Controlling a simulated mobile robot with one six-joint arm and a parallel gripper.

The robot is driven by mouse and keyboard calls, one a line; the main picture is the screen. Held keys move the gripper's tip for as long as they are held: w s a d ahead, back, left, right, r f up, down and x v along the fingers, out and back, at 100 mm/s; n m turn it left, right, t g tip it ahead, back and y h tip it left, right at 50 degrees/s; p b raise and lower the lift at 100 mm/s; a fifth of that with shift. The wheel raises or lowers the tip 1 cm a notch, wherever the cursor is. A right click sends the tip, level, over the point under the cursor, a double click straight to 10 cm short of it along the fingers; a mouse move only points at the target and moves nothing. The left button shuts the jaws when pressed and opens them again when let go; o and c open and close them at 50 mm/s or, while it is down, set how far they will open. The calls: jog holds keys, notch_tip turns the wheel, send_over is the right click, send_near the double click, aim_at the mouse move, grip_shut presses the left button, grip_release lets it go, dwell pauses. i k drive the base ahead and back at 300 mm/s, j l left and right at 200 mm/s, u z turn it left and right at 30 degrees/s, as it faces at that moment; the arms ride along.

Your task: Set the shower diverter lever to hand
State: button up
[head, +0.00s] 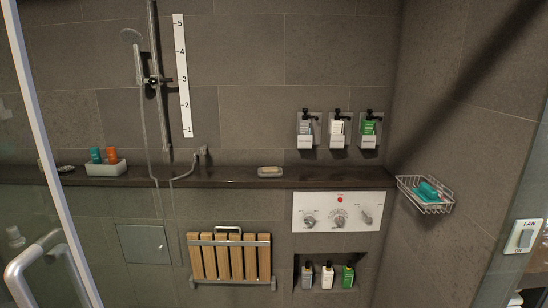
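A white control panel (300,200) is on the tiled wall, right of centre and below the dark ledge. It has two round knobs, the left knob (309,222) and the middle knob (339,220), and a small red spot above the middle one. The panel labels are too small to read, so I cannot tell the lever's setting. My gripper is not in view.
A glass door with a metal handle (32,262) stands at the left. A wire basket (437,207) juts from the right wall near the panel. A slatted folding seat (230,257) and a niche with three bottles (328,277) are below. A ledge (225,177) runs above the panel.

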aim_at(368, 217)
jog(key=i, duration=2.1)
jog(key=k+u, duration=0.15)
jog(key=u, duration=0.35)
jog(key=k+j+u, duration=0.1)
jog(key=u, duration=0.4)
jog(key=k+j+u, duration=0.1)
jog(key=u, duration=0.4)
jog(key=k+j+u, duration=0.15)
jog(key=u, duration=0.35)
jog(key=j+u, duration=0.25)
jog(key=u, duration=0.25)
jog(key=k+j+u, duration=0.1)
jog(key=j+u, duration=0.15)
jog(key=u, duration=0.25)
jog(key=z, duration=3.75)
jog(key=i+j, duration=0.3)
jog(key=i+j+u, duration=0.1)
jog(key=i+j, duration=0.15)
jog(key=j, duration=0.3)
